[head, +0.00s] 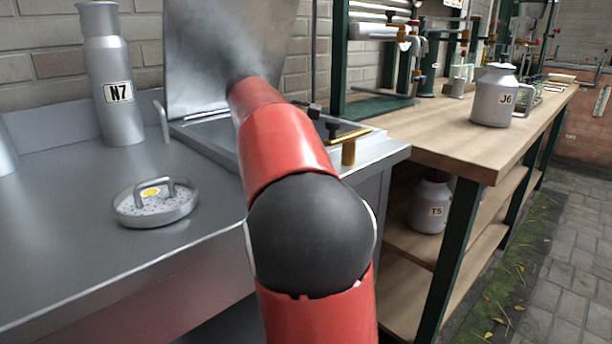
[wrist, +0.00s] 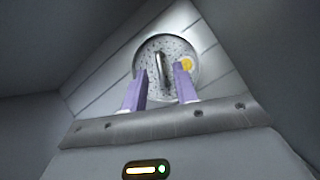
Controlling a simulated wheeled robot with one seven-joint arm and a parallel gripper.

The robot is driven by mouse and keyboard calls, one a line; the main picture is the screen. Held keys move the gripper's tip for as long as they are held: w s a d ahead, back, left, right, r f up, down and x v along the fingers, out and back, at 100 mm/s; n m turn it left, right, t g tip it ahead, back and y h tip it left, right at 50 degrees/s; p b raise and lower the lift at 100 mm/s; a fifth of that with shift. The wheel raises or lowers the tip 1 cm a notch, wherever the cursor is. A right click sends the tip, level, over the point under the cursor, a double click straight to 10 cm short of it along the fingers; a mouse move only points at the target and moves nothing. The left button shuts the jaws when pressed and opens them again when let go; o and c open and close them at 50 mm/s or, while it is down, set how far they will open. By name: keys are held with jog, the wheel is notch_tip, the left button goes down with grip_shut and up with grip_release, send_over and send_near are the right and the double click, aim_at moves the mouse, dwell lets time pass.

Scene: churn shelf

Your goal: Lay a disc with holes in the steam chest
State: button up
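A round metal disc with small holes (wrist: 179,50), a bar handle (wrist: 160,68) and a yellow spot lies on the slatted floor inside the steam chest in the wrist view. My gripper (wrist: 160,72) has its two purple fingers apart, one on either side of the handle, with gaps visible between. In the head view the steam chest (head: 205,128) is sunk in the metal bench with its lid (head: 205,45) raised. My arm reaches into it, hiding my gripper and the disc inside. A similar disc (head: 130,208) with a handle and yellow spot lies on the bench.
A metal churn N7 (head: 115,80) stands at the back left of the bench. A brass post (head: 348,153) stands by the chest's right side. A wooden bench (head: 440,140) with can J6 (head: 493,97) is at right; can T5 (head: 428,208) is below.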

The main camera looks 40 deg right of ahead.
jog(key=p+v, duration=0.2)
jog(key=v, duration=0.8)
